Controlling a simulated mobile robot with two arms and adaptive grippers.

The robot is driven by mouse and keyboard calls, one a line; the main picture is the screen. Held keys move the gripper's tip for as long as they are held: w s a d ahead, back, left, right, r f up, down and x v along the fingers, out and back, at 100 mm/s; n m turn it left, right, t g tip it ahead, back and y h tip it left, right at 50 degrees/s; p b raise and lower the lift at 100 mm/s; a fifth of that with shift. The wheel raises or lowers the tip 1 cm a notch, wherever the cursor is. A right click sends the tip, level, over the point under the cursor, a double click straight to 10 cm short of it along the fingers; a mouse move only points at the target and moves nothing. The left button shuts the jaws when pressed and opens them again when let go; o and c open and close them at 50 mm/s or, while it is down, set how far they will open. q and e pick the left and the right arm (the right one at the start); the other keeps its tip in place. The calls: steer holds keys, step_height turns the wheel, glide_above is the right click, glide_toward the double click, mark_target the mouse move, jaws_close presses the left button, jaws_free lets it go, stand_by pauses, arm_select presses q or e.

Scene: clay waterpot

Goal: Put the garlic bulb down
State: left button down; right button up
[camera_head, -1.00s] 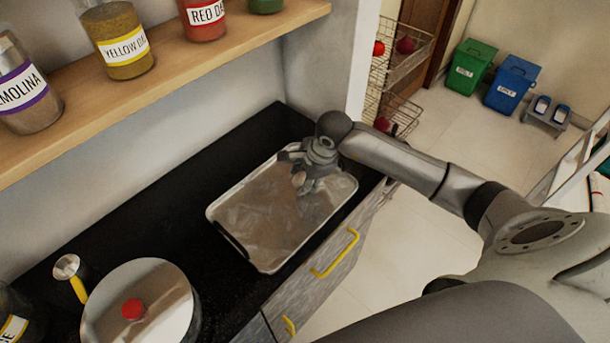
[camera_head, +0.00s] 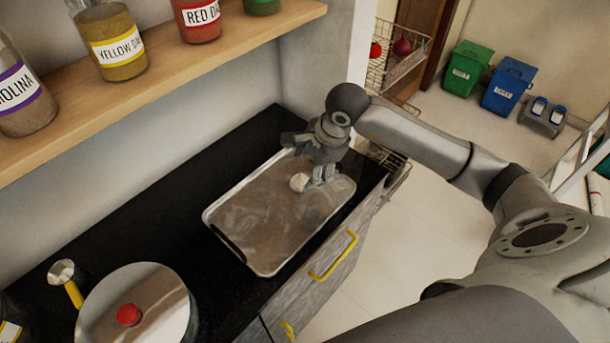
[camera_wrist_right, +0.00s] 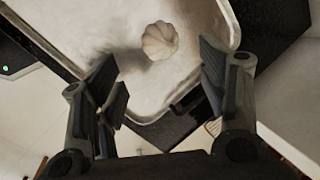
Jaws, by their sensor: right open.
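The white garlic bulb (camera_head: 299,182) rests on the metal tray (camera_head: 262,226), toward its far right part. It also shows in the right wrist view (camera_wrist_right: 160,40), ahead of the fingers. My right gripper (camera_head: 322,178) is just above the tray, to the right of the bulb. In the right wrist view its two fingers (camera_wrist_right: 162,85) are wide apart with nothing between the tips. The bulb appears apart from both fingers. My left gripper is not in view.
The tray lies on a black counter (camera_head: 165,220). A pot with a red-knobbed lid (camera_head: 150,308) and a cup with a yellow handle (camera_head: 64,275) stand at the lower left. A wooden shelf (camera_head: 160,75) with labelled jars runs above. A wire basket rack (camera_head: 395,60) is beyond.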

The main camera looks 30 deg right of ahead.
steer(key=shift+v, duration=2.15)
